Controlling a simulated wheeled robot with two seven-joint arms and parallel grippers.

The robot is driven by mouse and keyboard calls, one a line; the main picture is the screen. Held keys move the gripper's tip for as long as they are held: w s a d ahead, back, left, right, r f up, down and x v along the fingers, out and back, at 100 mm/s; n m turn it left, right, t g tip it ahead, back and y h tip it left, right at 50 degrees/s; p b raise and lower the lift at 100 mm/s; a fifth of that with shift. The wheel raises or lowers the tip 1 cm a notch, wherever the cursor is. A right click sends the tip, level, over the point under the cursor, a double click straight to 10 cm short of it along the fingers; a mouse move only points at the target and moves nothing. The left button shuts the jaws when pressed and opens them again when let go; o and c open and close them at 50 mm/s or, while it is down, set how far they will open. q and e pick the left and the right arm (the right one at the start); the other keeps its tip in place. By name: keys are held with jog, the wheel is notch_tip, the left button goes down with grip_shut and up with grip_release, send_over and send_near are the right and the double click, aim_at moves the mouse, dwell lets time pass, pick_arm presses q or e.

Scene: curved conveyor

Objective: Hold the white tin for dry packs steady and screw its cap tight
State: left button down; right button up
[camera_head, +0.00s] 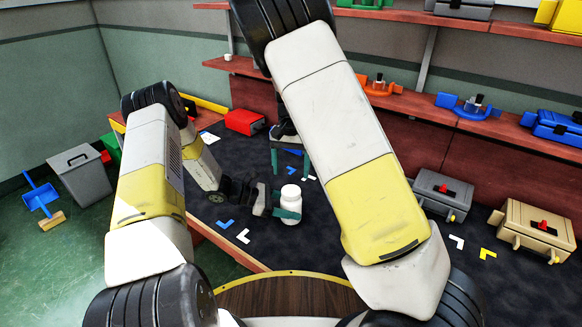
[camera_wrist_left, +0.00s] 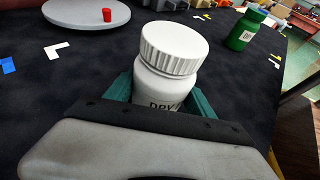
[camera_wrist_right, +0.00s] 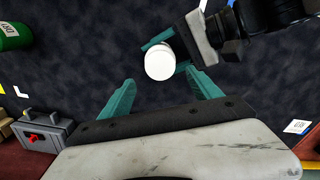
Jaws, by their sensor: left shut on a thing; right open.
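The white tin (camera_head: 290,208) stands upright on the dark mat, its ribbed white cap (camera_wrist_left: 174,48) sitting on top. In the left wrist view the tin's body (camera_wrist_left: 160,88) shows part of a dark "DRY" label. Whether the cap is tight cannot be told. My left gripper (camera_head: 287,212) is shut on the tin's body, teal fingers on either side. My right gripper (camera_head: 290,160) is open and empty, pointing down. In the right wrist view the cap (camera_wrist_right: 160,60) shows from above, just beyond and between my right gripper's spread fingertips (camera_wrist_right: 163,84).
A green bottle (camera_wrist_left: 243,30) and a grey disc with a red knob (camera_wrist_left: 90,12) stand on the mat. A grey case (camera_head: 442,190) and a beige case (camera_head: 535,230) lie at the right. Flat coloured L-shapes are scattered about. Shelves line the back.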

aim_at(291, 190)
jog(key=n, duration=0.4)
jog(key=shift+r, duration=0.2)
jog(key=shift+f, duration=4)
jog(key=c, duration=1.5)
jog(key=o, duration=1.6)
jog(key=shift+o, duration=0.2)
